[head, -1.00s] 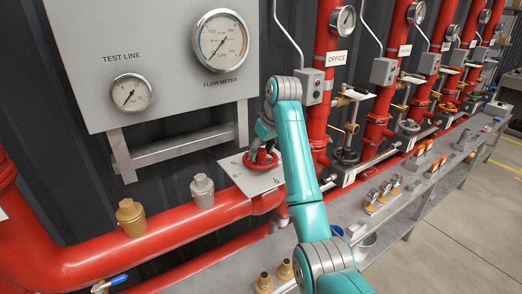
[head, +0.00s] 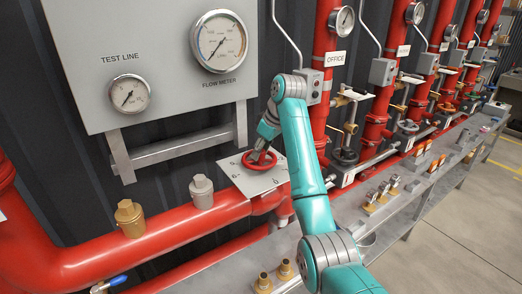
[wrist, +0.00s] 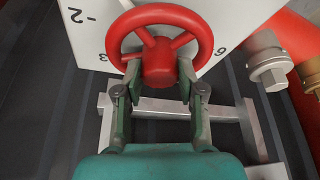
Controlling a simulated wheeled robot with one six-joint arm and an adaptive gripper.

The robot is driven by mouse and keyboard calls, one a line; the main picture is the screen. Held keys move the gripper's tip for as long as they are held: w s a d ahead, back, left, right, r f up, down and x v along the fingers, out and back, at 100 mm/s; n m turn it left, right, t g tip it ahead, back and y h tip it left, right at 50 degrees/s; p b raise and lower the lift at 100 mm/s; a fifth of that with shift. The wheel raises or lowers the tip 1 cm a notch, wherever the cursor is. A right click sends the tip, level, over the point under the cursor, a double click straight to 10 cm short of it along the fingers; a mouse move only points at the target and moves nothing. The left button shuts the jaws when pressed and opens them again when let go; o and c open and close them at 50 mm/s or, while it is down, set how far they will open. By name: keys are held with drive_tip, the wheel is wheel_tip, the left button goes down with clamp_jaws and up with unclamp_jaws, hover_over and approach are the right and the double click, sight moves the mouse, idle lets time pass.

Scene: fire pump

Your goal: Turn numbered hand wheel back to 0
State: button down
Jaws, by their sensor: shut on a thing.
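The red hand wheel (head: 258,161) sits above a pale numbered plate (head: 262,182) on the red pipe. In the wrist view the wheel (wrist: 160,14) shows its rim, spokes and central hub, with the plate (wrist: 252,14) behind it. A 6 stands right of the wheel, a 3 left of it and a -2 at the upper left. A pointer or 0 mark cannot be made out. My gripper (wrist: 160,75) has one finger on each side of the hub at the wheel's near side and is shut on the wheel. In the head view my gripper (head: 262,142) reaches the wheel from behind.
A gauge panel (head: 172,80) with two dials stands behind, on a metal bracket (head: 180,143). Grey (head: 202,192) and brass (head: 130,218) caps sit on the pipe to the left. Red risers (head: 328,80) and a grey bench (head: 370,215) lie to the right.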

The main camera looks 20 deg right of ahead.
drive_tip(key=m, duration=0.2)
drive_tip(key=m+t+h, duration=0.1)
drive_tip(key=shift+a+m, duration=0.2)
drive_tip(key=shift+m, duration=0.2)
drive_tip(key=m+h, duration=0.1)
drive_tip(key=m, duration=0.2)
drive_tip(key=shift+m+h, duration=0.3)
drive_tip(key=shift+a+m, duration=0.15)
drive_tip(key=shift+m, duration=0.35)
drive_tip(key=c, duration=0.5)
unclamp_jaws()
drive_tip(key=shift+m+h, duration=0.3)
drive_tip(key=shift+c, duration=0.2)
drive_tip(key=shift+s, duration=0.15)
